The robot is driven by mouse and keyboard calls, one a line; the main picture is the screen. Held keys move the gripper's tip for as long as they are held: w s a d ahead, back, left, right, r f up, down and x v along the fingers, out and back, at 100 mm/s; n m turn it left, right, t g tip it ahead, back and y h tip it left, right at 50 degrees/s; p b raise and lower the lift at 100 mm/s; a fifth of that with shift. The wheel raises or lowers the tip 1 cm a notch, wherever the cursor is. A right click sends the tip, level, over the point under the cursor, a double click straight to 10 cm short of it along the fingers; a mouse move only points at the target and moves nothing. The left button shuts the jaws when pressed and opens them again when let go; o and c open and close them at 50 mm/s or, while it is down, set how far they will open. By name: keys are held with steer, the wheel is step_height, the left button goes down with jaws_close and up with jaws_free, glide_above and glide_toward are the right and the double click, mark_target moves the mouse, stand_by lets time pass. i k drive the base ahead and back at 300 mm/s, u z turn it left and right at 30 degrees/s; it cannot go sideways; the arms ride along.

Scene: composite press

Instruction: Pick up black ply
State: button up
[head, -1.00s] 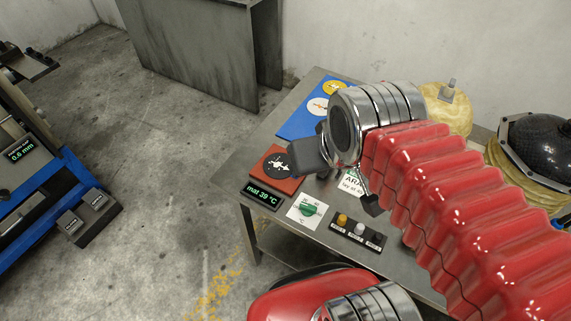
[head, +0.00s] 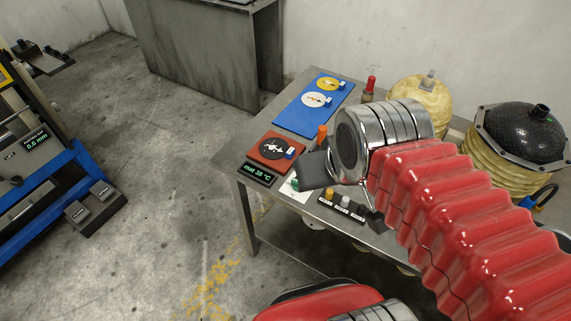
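A black round ply (head: 272,149) with a white figure on it lies flat on a red-brown mat (head: 254,154) at the table's left end. My gripper (head: 346,195) is over the table to the right of the mat and nearer the front. Its grey finger (head: 317,170) and a darker finger stand apart, with nothing seen between them. The gripper covers part of the table controls but leaves the ply in view. A small blue-and-white tag sits at the ply's right edge.
A blue mat (head: 290,121) with a yellow and a white disc lies behind. An orange-capped item stands beside the red mat. A display (head: 259,173) reads "mat 38 °C". Buttons (head: 343,203) sit at the front edge. A black dome (head: 520,130) and yellowish vessel (head: 417,92) stand right.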

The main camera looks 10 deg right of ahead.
mark_target(272, 148)
steer(key=u, duration=0.05)
steer(key=k, duration=1.4)
steer(key=u, duration=0.5)
steer(key=i, duration=2.25)
steer(key=z, duration=0.35)
